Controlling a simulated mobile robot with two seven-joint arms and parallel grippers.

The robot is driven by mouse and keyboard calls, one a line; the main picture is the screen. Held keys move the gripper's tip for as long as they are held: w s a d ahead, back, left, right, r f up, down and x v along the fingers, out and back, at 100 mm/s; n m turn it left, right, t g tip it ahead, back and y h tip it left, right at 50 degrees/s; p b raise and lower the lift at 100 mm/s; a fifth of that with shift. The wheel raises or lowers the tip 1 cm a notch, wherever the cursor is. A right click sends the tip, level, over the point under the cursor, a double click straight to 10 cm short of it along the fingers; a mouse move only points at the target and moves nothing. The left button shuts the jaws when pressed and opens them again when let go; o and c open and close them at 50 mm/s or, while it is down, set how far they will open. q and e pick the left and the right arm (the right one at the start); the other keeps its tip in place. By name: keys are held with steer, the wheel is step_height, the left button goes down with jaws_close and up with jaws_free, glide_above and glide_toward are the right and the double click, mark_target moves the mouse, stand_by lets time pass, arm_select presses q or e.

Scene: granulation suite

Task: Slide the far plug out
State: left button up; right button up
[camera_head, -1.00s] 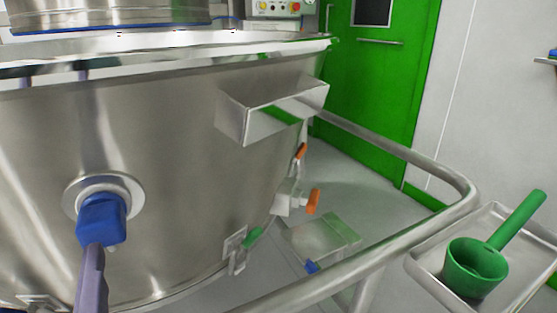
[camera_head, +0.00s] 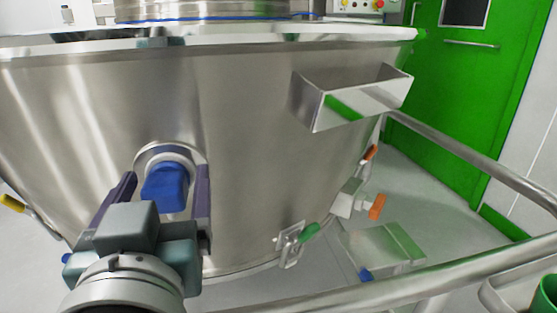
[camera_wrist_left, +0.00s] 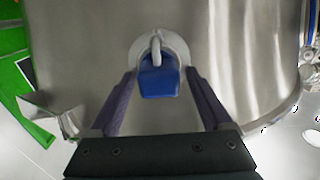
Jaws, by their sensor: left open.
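A blue plug (camera_head: 167,186) sits in a round metal port (camera_head: 190,155) on the side of the big steel vessel (camera_head: 250,130). My left gripper (camera_head: 168,190) is open, with one purple finger on each side of the plug in the head view. In the left wrist view the blue plug (camera_wrist_left: 160,80) lies between and beyond the open fingertips (camera_wrist_left: 161,74), with a gap on both sides. A grey curved piece shows above the plug there. I cannot tell whether any finger touches it. My right gripper is not in view. No second plug is clearly seen.
A steel box-shaped bracket (camera_head: 352,98) juts from the vessel's right side. A green-handled latch (camera_head: 296,240) and orange-handled fittings (camera_head: 372,206) sit lower right. A metal rail (camera_head: 450,270) curves across the right. A green scoop (camera_head: 545,292) is at the lower right edge.

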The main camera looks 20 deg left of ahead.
arm_select(q)
jaws_close()
stand_by(0.7)
